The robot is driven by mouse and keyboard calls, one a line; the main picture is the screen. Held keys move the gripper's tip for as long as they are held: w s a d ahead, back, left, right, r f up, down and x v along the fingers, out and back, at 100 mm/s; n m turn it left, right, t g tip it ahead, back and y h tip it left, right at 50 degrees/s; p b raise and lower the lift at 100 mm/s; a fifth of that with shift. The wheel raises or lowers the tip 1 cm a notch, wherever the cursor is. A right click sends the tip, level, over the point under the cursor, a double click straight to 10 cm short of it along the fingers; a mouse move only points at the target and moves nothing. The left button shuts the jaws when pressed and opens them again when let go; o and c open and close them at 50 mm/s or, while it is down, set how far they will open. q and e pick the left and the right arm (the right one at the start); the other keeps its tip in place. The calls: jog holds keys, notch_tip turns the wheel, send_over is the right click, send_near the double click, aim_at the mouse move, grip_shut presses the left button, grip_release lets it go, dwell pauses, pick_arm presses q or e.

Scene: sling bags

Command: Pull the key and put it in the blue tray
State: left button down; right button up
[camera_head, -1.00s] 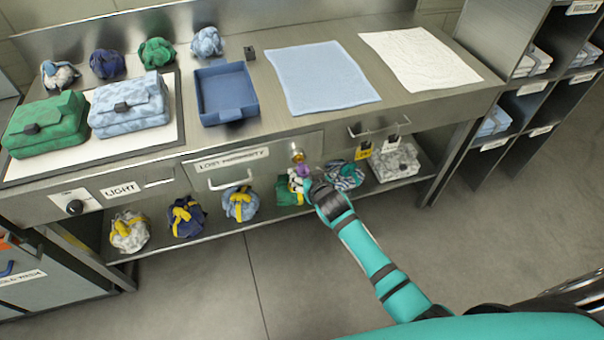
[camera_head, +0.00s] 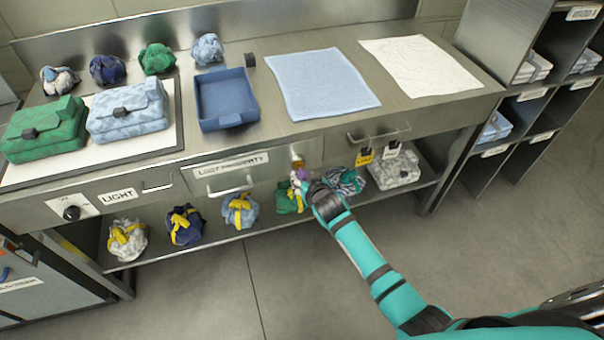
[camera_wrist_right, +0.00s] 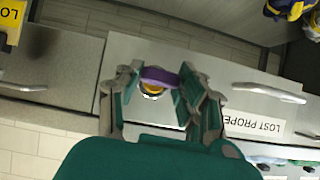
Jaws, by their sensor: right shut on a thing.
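The purple key (camera_head: 302,174) is at the brass lock (camera_head: 298,164) on the front of the drawer labelled LOST PROPERTY. My right gripper (camera_head: 303,183) is shut on the key. In the right wrist view the key's purple head (camera_wrist_right: 160,76) lies between the two fingers of the right gripper (camera_wrist_right: 160,82), with the brass ring of the lock (camera_wrist_right: 152,89) right behind it. The key's shaft is hidden, so I cannot tell how deep it sits. The blue tray (camera_head: 230,122) stands empty on the counter, above and left of the lock. My left gripper is out of view.
A light blue towel (camera_head: 322,82) and a white towel (camera_head: 420,65) lie right of the tray. Green (camera_head: 42,130) and pale blue (camera_head: 128,112) bags sit left. Several bundles fill the shelf below. The drawer handle (camera_head: 230,188) sticks out left of the lock.

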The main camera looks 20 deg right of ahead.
grip_shut()
jog(key=shift+s, duration=0.2)
jog(key=shift+s+d+p, duration=0.1)
jog(key=shift+s+p, duration=1.6)
jog(key=shift+s, duration=1)
jog(key=shift+s+p, duration=1.1)
jog(key=shift+s, duration=0.9)
